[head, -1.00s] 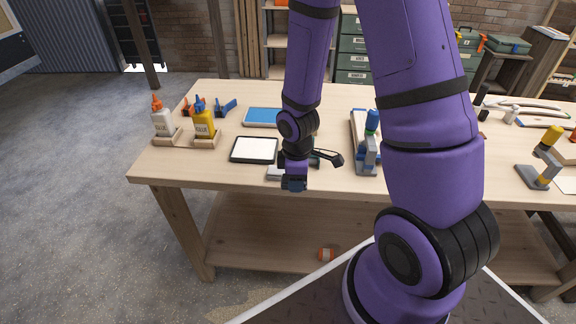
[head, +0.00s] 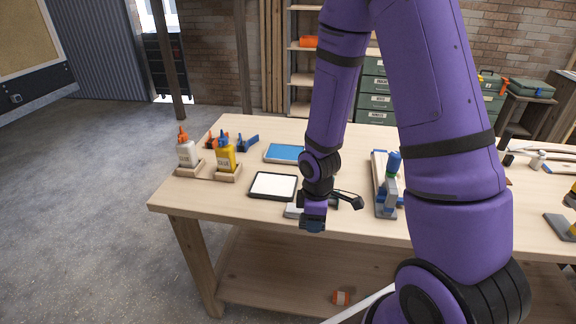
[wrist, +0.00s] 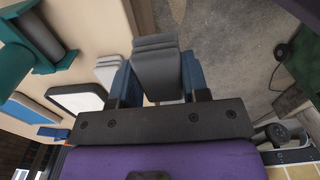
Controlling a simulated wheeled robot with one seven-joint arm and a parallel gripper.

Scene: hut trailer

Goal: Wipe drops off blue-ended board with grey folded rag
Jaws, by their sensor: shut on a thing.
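My gripper (head: 312,228) hangs at the front edge of the workbench. In the wrist view its blue fingers are shut on a grey folded rag (wrist: 158,72), with the floor below it. A pale narrow board (head: 378,168) with a blue far end lies on the bench to the right of my gripper. A device with a blue and green top stands at the board and hides part of it. The rag is apart from the board. Drops are too small to make out.
A black-rimmed white tray (head: 272,186) and a blue panel (head: 284,152) lie left of my gripper. A light grey stack (wrist: 110,70) lies beside it. A white bottle (head: 187,154) and a yellow bottle (head: 226,157) stand at the left. The front left corner is clear.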

